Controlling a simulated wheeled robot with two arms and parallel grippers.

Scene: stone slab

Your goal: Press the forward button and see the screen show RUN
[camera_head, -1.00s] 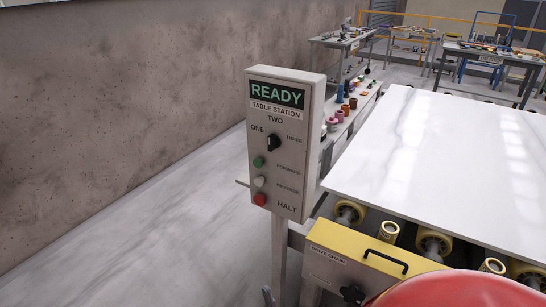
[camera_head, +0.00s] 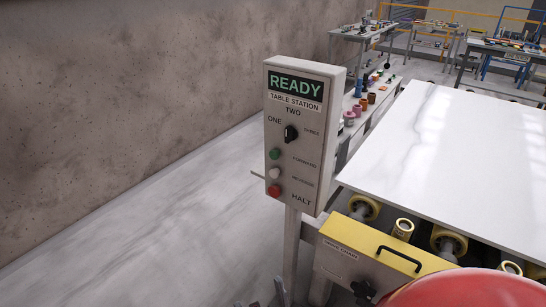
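The grey control box (camera_head: 294,137) stands upright on a post left of the stone table. Its screen (camera_head: 295,85) shows READY in green. The selector knob (camera_head: 290,133) is black. Below it, top to bottom, are the green FORWARD button (camera_head: 274,154), the white REVERSE button (camera_head: 274,173) and the red HALT button (camera_head: 273,190). Dark grey tips, seemingly of my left gripper (camera_head: 264,297), just show at the bottom edge, well below the buttons and apart from them. Most of that gripper is out of frame. My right gripper is not in view.
A white stone slab (camera_head: 450,150) lies on yellow rollers (camera_head: 449,242) to the right. A yellow-topped box with a black handle (camera_head: 399,259) stands beside the post. A red rounded surface fills the bottom right. The floor left of the post is clear.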

